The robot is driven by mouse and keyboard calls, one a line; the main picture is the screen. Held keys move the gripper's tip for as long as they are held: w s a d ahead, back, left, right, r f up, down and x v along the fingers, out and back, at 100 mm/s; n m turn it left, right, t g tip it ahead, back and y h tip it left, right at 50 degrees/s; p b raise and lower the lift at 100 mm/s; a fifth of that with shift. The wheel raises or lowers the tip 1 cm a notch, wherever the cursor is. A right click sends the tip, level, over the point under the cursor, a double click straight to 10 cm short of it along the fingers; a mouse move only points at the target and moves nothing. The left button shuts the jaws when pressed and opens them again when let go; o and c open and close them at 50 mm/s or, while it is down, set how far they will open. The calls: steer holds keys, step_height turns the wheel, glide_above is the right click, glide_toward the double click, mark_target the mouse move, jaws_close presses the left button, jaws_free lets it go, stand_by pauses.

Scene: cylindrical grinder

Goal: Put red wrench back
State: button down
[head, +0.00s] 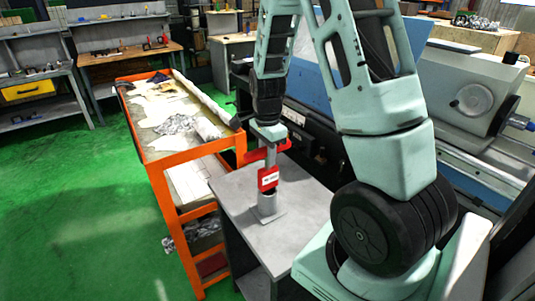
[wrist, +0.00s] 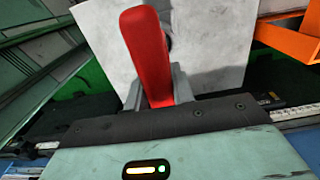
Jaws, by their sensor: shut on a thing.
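The red wrench (wrist: 145,50) shows in the wrist view as a long red handle standing out from between my gripper's grey fingers (wrist: 158,92). In the head view my gripper (head: 268,143) points down above a grey stand (head: 266,208) on a small grey table (head: 225,195). Red parts of the wrench (head: 283,146) show at my gripper's fingers. A red block with a white label (head: 268,178) is at the stand's post just below. My gripper is shut on the wrench. I cannot tell whether the wrench touches the stand.
An orange cart (head: 178,155) with papers and crumpled material stands left of the table. The big grinder (head: 465,95) is on the right, close behind my arm. Workbenches (head: 125,55) line the back left. The green floor (head: 80,200) at left is clear.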

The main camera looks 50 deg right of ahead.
steer(key=c, duration=1.2)
jaws_free()
step_height(320, 180, up, 12)
steer(key=shift+r+b, duration=0.1)
steer(key=shift+b, duration=0.7)
steer(key=s+a+f+n, duration=0.1)
steer(key=s+a+n, duration=0.1)
steer(key=a+n, duration=0.7)
steer(key=s+a+f+n, duration=0.15)
steer(key=a+n, duration=0.35)
steer(key=a, duration=0.8)
steer(key=s+a+n, duration=0.4)
steer(key=s+n, duration=0.1)
steer(key=s+a+f+n, duration=0.1)
steer(key=s+a+n, duration=0.3)
steer(key=s+n, duration=0.1)
steer(key=s+a+n, duration=0.4)
steer(key=s, duration=0.1)
steer(key=shift+s+f+n+y, duration=0.2)
steer(key=shift+n+y, duration=0.1)
steer(key=shift+n, duration=0.1)
